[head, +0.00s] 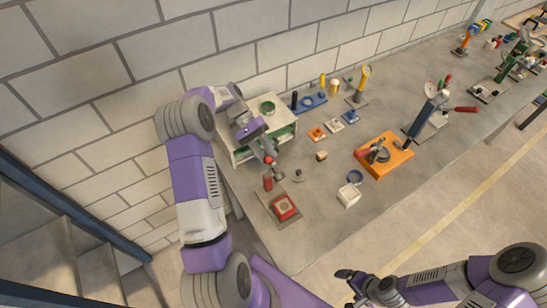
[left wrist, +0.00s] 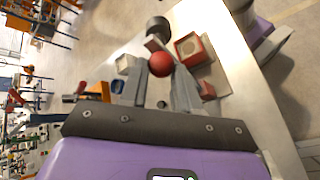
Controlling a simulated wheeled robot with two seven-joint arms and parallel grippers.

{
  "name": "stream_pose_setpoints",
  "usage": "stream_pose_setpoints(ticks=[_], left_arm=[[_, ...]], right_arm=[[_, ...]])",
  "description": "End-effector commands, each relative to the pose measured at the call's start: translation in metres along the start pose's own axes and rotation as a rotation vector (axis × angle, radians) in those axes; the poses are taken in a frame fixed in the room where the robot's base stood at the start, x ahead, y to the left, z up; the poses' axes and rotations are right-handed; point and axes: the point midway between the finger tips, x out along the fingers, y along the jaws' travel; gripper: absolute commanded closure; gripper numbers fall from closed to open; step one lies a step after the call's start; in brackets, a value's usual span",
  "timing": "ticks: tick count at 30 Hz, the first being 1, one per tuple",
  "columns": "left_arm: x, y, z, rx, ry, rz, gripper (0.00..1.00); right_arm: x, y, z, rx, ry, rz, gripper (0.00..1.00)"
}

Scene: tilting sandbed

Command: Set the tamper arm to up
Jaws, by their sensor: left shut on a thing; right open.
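The tamper's red ball knob (head: 268,160) is between the fingertips of my left gripper (head: 267,155), which is shut on it above the bench. In the left wrist view the red knob (left wrist: 160,63) sits between the two grey fingers (left wrist: 158,80), with a dark cylinder (left wrist: 158,26) beyond it. Below the gripper in the head view, a base plate (head: 266,198) carries a red post (head: 267,183) and a red square box (head: 284,207). The arm itself is mostly hidden, so its exact angle is unclear. My right gripper (head: 349,287) is open and empty, off the bench front.
A white shelf unit (head: 236,153) stands close behind my left gripper. Several other fixtures line the bench. The bench's front middle is clear.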

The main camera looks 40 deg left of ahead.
Motion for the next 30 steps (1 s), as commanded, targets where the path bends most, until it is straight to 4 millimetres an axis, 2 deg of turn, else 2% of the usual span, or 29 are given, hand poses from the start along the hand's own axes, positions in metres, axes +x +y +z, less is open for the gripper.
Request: stream_pose_setpoints(ticks=[1,7,30], left_arm=[[-0.001,-0.017,-0.005,-0.02,0.012,-0.019,1.0],[-0.007,-0.026,-0.01,-0.022,0.007,-0.017,1.0],[-0.011,-0.033,-0.013,-0.023,0.0,-0.015,1.0]], right_arm=[[0.002,0.001,0.0,0.0,0.0,0.0,0.06],[0.005,0.002,0.0,0.0,0.0,0.0,0.06],[0.006,0.003,0.0,0.0,0.0,0.0,0.06]])
